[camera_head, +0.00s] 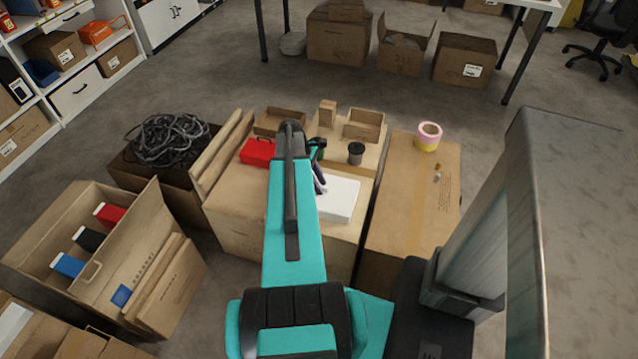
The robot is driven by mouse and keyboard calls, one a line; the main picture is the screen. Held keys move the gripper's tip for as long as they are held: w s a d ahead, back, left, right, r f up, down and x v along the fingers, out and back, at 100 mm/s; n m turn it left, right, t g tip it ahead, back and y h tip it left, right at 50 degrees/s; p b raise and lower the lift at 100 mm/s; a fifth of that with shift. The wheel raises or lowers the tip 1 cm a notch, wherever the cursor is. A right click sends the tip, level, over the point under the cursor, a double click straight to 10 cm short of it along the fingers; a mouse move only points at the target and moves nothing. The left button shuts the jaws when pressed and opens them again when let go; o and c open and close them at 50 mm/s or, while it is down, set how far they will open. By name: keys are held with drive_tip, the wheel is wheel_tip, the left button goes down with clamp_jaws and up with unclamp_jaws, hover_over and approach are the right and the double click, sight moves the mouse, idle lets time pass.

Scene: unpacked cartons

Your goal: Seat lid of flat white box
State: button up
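The flat white box (342,200) lies on top of a large brown carton (235,222), just right of my teal arm. Its top looks plain white. I cannot tell from here whether the lid is fully down, and my arm may hide its left edge. Dark parts at the end of my arm, which look like my gripper (319,178), are at the box's upper left corner. The arm link covers much of this end. I cannot tell whether the fingers touch the box or are open or shut.
A red box (257,151), small open cartons (363,126) and a dark cup (356,153) stand on the same surface. A taped carton (411,195) with a tape roll (428,136) stands right. An open carton of cables (168,140) stands left.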

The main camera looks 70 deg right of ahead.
idle(0.4)
drive_tip(key=v, duration=1.3)
drive_tip(key=shift+w+r, duration=0.1)
drive_tip(key=shift+r, duration=0.25)
idle(0.5)
